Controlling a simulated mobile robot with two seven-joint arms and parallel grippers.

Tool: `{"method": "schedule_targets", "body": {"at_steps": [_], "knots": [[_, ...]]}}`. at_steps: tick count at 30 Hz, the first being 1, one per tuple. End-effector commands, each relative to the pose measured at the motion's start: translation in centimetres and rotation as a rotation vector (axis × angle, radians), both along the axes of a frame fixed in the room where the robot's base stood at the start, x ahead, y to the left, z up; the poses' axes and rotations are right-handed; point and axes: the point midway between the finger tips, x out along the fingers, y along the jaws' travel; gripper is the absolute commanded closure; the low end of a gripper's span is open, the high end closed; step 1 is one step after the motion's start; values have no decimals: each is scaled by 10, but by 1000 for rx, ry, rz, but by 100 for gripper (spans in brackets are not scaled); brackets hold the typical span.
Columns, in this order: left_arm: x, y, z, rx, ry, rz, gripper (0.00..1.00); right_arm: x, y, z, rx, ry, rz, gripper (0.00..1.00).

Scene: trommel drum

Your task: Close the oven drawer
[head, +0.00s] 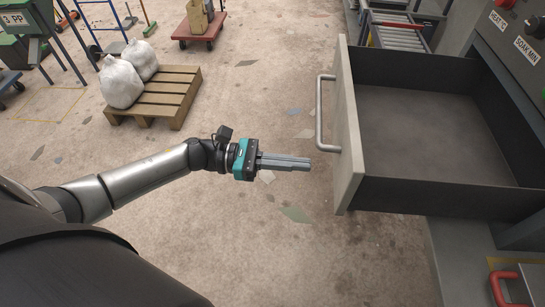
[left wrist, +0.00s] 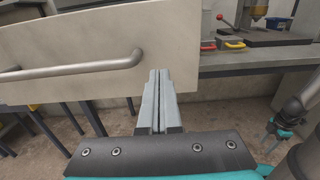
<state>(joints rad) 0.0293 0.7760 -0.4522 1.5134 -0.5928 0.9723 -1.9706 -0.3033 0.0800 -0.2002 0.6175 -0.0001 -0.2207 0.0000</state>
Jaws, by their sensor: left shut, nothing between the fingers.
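The oven drawer (head: 435,135) is pulled out at the right of the head view, empty, with dark inner walls and a pale front panel (head: 346,130). A grey bar handle (head: 319,112) runs along the panel's outer face. In the left wrist view the drawer front (left wrist: 80,35) and its handle (left wrist: 70,70) fill the upper left. My left gripper (head: 308,163) is shut and empty, its fingers pointing at the drawer front near the handle's lower end. A small gap seems to remain between fingertips and panel.
The oven body with a labelled control panel (head: 520,45) stands at the right. A red handle (head: 503,290) shows at lower right. A wooden pallet (head: 160,97) with white sacks (head: 121,82) and a red cart (head: 199,36) stand farther off. The floor left of the drawer is clear.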

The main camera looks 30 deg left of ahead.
Motion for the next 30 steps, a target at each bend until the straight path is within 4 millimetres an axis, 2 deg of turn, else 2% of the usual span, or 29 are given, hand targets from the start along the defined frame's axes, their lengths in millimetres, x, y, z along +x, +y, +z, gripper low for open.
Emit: {"method": "schedule_targets", "body": {"at_steps": [3,9,14,25,30], "knots": [[9,-23,2,-4,-1,-1,100,3,0,4,1,-5,0,50],[17,-46,1,-1,1,1,100,4,1,7,2,-7,-1,50],[19,-53,0,-1,2,1,100,4,1,8,2,-8,-1,50],[20,-54,-1,-1,2,1,100,5,1,7,2,-9,-1,50],[24,-66,-2,-2,2,0,100,5,1,3,2,-8,-1,50]]}}
